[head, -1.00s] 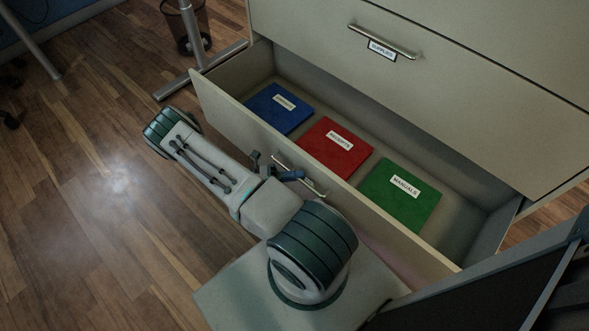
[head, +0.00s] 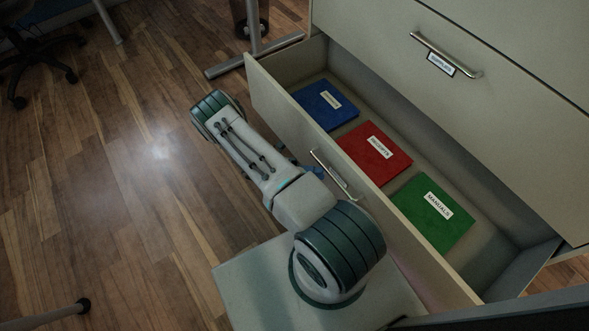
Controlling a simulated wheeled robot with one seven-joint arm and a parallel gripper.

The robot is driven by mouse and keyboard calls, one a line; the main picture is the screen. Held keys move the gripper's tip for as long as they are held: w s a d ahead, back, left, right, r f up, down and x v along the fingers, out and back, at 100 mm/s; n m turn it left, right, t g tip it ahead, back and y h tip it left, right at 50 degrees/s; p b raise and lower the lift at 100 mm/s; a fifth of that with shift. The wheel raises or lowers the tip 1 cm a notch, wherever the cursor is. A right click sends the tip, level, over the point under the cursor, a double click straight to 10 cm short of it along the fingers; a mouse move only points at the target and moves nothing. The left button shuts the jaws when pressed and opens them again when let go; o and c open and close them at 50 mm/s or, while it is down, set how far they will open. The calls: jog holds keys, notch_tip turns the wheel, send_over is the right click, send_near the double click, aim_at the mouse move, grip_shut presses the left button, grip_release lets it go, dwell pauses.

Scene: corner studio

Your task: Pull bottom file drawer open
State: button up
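The bottom file drawer (head: 283,114) of the beige cabinet stands pulled out, with its inside in view. A blue folder (head: 318,99), a red folder (head: 366,160) and a green folder (head: 428,225) lie flat in it. Its bar handle (head: 335,175) is on the drawer's front face. My gripper (head: 306,169) is beside the handle, mostly hidden behind my arm; only small dark and blue parts show. I cannot tell whether its fingers touch the handle or how far apart they are.
The drawer above (head: 465,90), with a handle and label, is shut. A metal table leg (head: 255,58) and a waste bin (head: 262,20) stand behind the drawer's left end. An office chair (head: 45,55) is at the far left. The wooden floor (head: 110,190) to the left is clear.

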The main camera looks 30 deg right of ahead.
jog(key=v, duration=0.9)
jog(key=w+a+r+m+t+y+p, duration=0.15)
jog(key=r+m+y+p, duration=0.5)
jog(key=r, duration=1.35)
jog(key=w+a+r+m+t+y+p, duration=0.1)
jog(key=a+r+m+t+y+p, duration=0.2)
jog(key=r+m+p, duration=1.1)
jog(key=s+a+r+m+t+y+p, duration=0.1)
jog(key=s+r+m+t+y+p, duration=0.1)
jog(key=r, duration=1)
jog(key=s+a+r+m+t+y+p, duration=0.1)
jog(key=s+r+t+p, duration=0.4)
jog(key=r, duration=0.8)
jog(key=s+a+r+m+t+y+p, duration=0.1)
jog(key=s+r+m+t+y+p, duration=0.2)
jog(key=s+r, duration=0.4)
jog(key=w+p+v, duration=0.1)
jog(key=v, duration=0.5)
jog(key=shift+a+r, duration=0.25)
jog(key=shift+m, duration=0.25)
